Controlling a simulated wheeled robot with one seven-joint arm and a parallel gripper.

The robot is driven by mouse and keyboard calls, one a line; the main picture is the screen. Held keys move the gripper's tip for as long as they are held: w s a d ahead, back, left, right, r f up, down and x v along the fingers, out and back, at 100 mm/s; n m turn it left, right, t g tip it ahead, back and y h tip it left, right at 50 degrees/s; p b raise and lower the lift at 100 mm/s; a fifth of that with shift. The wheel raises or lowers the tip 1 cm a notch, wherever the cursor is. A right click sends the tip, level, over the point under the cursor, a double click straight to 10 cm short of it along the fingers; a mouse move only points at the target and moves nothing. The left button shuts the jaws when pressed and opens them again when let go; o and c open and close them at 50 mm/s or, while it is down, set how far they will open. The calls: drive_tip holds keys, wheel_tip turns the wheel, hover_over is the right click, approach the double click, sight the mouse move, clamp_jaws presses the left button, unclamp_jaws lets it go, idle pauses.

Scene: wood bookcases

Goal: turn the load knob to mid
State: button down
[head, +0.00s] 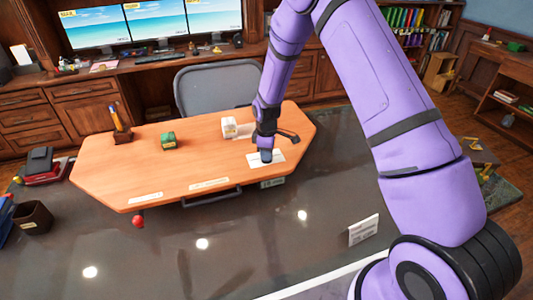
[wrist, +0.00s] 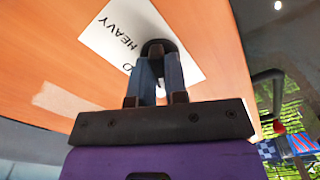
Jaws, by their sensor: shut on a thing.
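The load knob (wrist: 157,46) is a small dark rounded knob on a white card in the wrist view. The card (wrist: 112,28) reads "HEAVY", with another letter partly hidden by my gripper. In the head view the card (head: 277,156) lies near the right front of the orange wooden board (head: 190,165). My gripper (wrist: 158,60) points down at the card, its two fingers on either side of the knob and shut on it. In the head view my gripper (head: 267,156) covers the knob. I cannot tell which way the knob points.
On the board stand a white box (head: 229,127), a green box (head: 168,140) and a pencil holder (head: 121,136). A red ball (head: 138,221) sits at the board's front edge. A grey chair (head: 220,85) stands behind. The dark tabletop in front is mostly clear, with a white sign (head: 363,231) at right.

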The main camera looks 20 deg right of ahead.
drive_tip(key=m, duration=1.2)
drive_tip(key=shift+m, duration=0.3)
idle(0.4)
drive_tip(key=c, duration=1.1)
unclamp_jaws()
drive_tip(key=shift+c, duration=0.2)
drive_tip(key=shift+r, duration=0.15)
wheel_tip(320, 180, up, 10)
drive_tip(key=shift+r, duration=0.25)
